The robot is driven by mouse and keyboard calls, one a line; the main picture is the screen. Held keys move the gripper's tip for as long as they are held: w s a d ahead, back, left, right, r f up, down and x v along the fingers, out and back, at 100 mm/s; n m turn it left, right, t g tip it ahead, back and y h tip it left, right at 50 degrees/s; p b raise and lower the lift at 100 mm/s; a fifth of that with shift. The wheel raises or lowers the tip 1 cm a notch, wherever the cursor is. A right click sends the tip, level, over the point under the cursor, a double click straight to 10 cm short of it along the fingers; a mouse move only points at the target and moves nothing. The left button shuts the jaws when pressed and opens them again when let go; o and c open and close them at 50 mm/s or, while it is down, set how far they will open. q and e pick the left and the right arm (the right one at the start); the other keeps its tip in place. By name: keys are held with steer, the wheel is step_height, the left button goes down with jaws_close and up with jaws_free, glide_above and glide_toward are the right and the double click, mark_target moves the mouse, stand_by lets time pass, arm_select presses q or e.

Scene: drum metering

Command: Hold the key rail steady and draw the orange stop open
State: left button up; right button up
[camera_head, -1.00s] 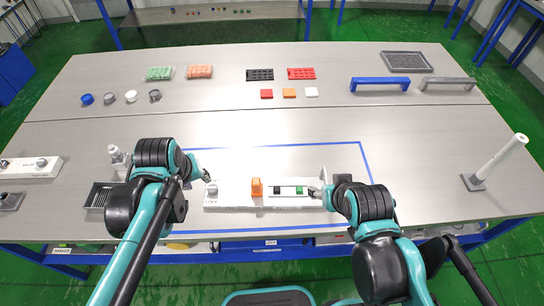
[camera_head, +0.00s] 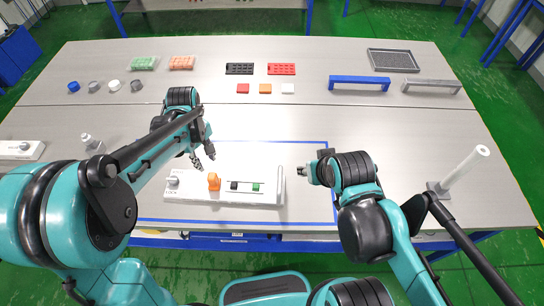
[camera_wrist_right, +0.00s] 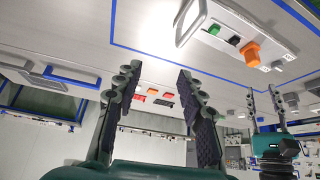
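The white key rail (camera_head: 225,198) lies on the table near its front edge, inside a blue tape outline. The upright orange stop (camera_head: 214,181) stands on it, left of a black key (camera_head: 234,185) and a green key (camera_head: 255,187). The right wrist view also shows the rail (camera_wrist_right: 228,36) and stop (camera_wrist_right: 251,53). My left gripper (camera_head: 203,156) is open and empty, just behind the rail and stop; its fingers show apart in the right wrist view too. My right gripper (camera_head: 309,171) is off the rail's right end. Its fingers are apart and empty in its wrist view (camera_wrist_right: 155,110).
A grey knob (camera_head: 173,180) sits on the rail's left end and a white handle (camera_head: 281,186) on its right end. A white post (camera_head: 465,168) stands at the right. Trays, blocks and caps lie at the back. The table's middle is clear.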

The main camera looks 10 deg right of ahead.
steer(key=w+a+f+m+g, duration=0.1)
steer(key=w+a+f+g, duration=0.2)
steer(key=w, duration=0.6)
steer(key=m+g, duration=0.1)
steer(key=g, duration=0.2)
glide_toward(280, 170)
steer(key=f, duration=0.1)
steer(key=w+f, duration=0.1)
steer(key=f, duration=0.1)
steer(key=w+f, duration=0.1)
steer(key=f, duration=0.1)
steer(key=shift+w+d+f, duration=0.25)
steer(key=shift+f+g, duration=0.3)
steer(key=shift+f, duration=3.9)
